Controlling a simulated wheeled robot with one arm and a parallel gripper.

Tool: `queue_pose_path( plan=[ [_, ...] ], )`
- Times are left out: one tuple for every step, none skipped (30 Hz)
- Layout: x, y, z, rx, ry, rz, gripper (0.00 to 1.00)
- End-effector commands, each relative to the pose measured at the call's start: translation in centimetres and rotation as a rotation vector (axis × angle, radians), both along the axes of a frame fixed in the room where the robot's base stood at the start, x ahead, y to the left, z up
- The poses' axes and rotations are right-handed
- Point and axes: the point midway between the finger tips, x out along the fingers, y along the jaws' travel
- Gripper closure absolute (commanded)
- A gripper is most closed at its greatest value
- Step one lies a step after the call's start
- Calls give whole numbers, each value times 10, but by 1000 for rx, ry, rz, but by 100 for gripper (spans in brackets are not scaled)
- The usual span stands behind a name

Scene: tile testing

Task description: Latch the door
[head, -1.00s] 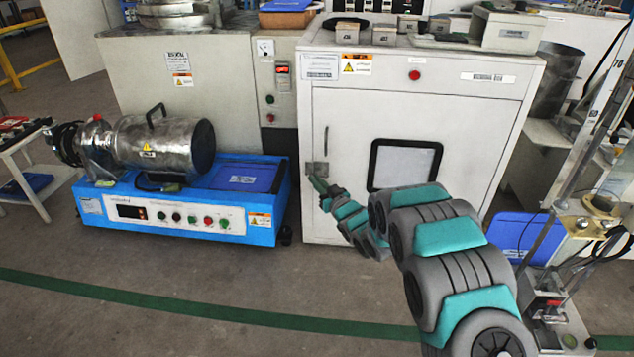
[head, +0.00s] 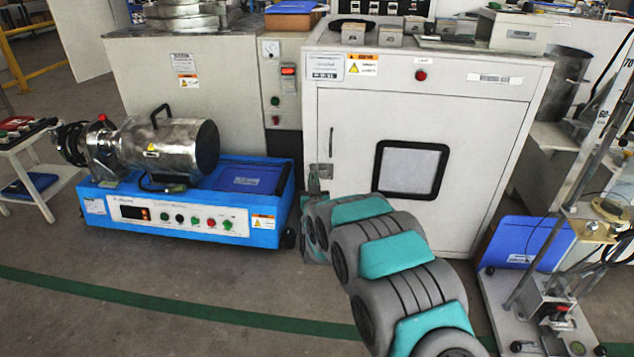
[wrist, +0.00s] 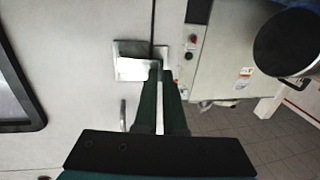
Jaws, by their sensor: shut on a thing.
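The door (head: 350,215) is the pale front panel of a white cabinet and has a dark-framed window (head: 411,147). It looks flush with the cabinet front. A small metal latch (head: 323,171) sits at the door's left edge; in the wrist view the latch (wrist: 130,68) lies at the dark seam beside the door (wrist: 70,65). My gripper (head: 313,180) is at the latch, on its left side. In the wrist view my gripper's (wrist: 160,70) two dark green fingers reach the latch's edge and are shut on it, with a narrow gap showing between them. The exact gripped part is hidden.
A blue machine (head: 180,215) with a metal cylinder (head: 165,147) stands left of the cabinet, close to my arm. A test stand (head: 540,310) and blue panel (head: 525,243) are at the right. Floor in front is open.

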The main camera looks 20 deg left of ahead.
Motion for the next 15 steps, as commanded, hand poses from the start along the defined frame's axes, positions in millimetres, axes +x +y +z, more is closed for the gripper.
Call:
queue_pose_path(
  plan=[
    [0, 5, 3, 2, 0, -26, 100],
    [0, 6, 3, 2, 1, -43, 100],
    [1, 6, 3, 0, 1, -65, 100],
    [1, 7, 3, -1, 1, -80, 100],
    [2, 8, 3, -1, 1, -94, 100],
    [3, 9, 4, 0, -1, -112, 100],
    [3, 10, 4, 2, -1, -124, 100],
    [4, 10, 4, 2, -1, -135, 100],
    [5, 10, 4, 1, -3, -149, 100],
    [6, 10, 3, 2, -1, -158, 100],
    [6, 11, 3, 0, -1, -166, 100],
    [6, 11, 2, -1, -1, -175, 100],
    [6, 11, 2, 0, 0, -182, 100],
    [7, 11, 1, 0, 0, -187, 100],
    [7, 11, 1, -1, 0, -192, 100]
  ],
)
